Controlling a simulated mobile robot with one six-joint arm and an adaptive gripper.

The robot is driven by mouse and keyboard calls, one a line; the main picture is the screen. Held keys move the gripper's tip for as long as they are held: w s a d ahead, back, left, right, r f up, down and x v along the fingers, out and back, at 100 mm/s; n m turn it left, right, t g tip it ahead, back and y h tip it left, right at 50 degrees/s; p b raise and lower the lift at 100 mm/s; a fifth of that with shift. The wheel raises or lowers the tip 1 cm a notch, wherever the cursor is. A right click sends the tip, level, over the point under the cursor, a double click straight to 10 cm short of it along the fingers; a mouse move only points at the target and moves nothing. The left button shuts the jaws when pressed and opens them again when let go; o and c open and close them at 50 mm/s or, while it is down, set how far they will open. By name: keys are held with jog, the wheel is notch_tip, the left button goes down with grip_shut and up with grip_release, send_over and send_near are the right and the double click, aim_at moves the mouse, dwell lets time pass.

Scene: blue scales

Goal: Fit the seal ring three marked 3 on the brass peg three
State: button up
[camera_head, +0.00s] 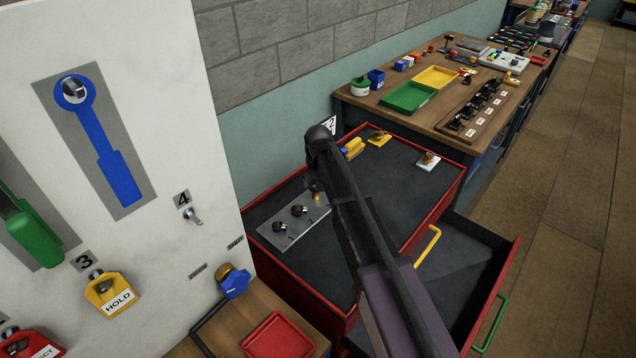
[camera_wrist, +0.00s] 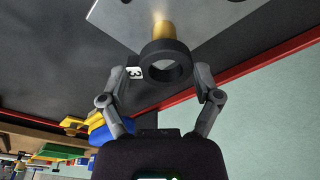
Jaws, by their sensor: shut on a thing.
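The black seal ring three (camera_wrist: 181,73) with a white tag marked 3 (camera_wrist: 134,73) is between the fingers of my gripper (camera_wrist: 167,68), which is shut on it. The brass peg three (camera_wrist: 162,28) stands on the grey plate (camera_wrist: 112,18), just beyond the ring in the wrist view. The ring's hole looks empty, with dark surface showing through it, and the ring overlaps one end of the peg in the picture. I cannot tell whether they touch. In the head view the peg (camera_head: 319,197) shows beside my arm, which hides the ring.
The plate (camera_head: 268,236) also bears black parts at marks 1 (camera_head: 278,227) and 2 (camera_head: 299,211). It lies on a red-edged dark cabinet top (camera_head: 395,185). Yellow pieces (camera_head: 379,139) and a white-based piece (camera_head: 428,161) sit behind. An open drawer (camera_head: 465,265) juts out at right.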

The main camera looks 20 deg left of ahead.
jog(key=shift+f+b, duration=2.2)
dwell(1.5)
jog(key=o, duration=0.6)
jog(key=shift+o, duration=0.2)
